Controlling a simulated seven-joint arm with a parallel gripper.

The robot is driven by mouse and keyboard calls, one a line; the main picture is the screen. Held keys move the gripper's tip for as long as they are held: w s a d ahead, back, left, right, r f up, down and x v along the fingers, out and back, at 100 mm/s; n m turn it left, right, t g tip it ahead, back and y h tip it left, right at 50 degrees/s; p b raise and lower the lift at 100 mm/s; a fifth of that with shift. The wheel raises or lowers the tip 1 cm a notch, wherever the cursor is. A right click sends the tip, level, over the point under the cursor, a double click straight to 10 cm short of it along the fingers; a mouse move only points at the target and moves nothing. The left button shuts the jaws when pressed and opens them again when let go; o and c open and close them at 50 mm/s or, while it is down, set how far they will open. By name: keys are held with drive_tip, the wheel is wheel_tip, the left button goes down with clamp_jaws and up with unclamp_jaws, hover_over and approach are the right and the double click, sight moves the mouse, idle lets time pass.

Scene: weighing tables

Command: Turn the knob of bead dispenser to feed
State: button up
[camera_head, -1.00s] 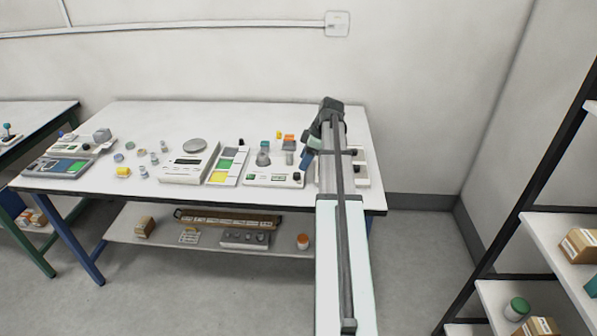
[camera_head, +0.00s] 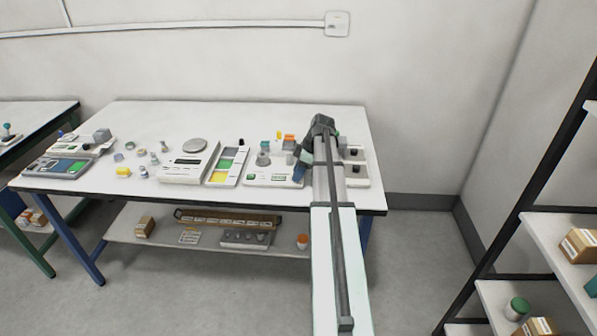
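A white unit with a grey hopper-like part on top and a small green display, apparently the bead dispenser (camera_head: 264,181), stands right of the middle of the table. Its right front corner is covered by the end of my arm, so no knob shows there now. My gripper (camera_head: 298,175) points down at that corner, with a dark blue part visible. Its fingers are too small and too covered to tell whether they are open or shut, or whether they touch anything.
A scale (camera_head: 188,165) and a tray with coloured fields (camera_head: 226,167) stand left of the unit. Several small jars are farther left. A white panel with black knobs (camera_head: 357,174) is just right of my arm. An orange block (camera_head: 289,141) lies behind.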

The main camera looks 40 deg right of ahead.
drive_tip(key=c, duration=0.8)
drive_tip(key=shift+o, duration=0.2)
drive_tip(key=shift+m, duration=0.3)
drive_tip(key=m, duration=0.1)
drive_tip(key=m+t+h, duration=0.1)
drive_tip(key=m, duration=0.1)
drive_tip(key=shift+s+a, duration=0.15)
drive_tip(key=shift+a, duration=0.05)
drive_tip(key=m+h, duration=0.2)
drive_tip(key=m, duration=0.3)
drive_tip(key=shift+a, duration=0.1)
drive_tip(key=m+h, duration=0.1)
drive_tip(key=m, duration=0.3)
drive_tip(key=shift+a+m+h, duration=0.1)
drive_tip(key=shift+m+h, duration=0.2)
drive_tip(key=shift+h, duration=0.1)
drive_tip(key=m, duration=0.2)
drive_tip(key=m+h, duration=0.1)
drive_tip(key=m, duration=0.1)
drive_tip(key=shift+m+g+h, duration=0.3)
drive_tip(key=shift+g, duration=0.1)
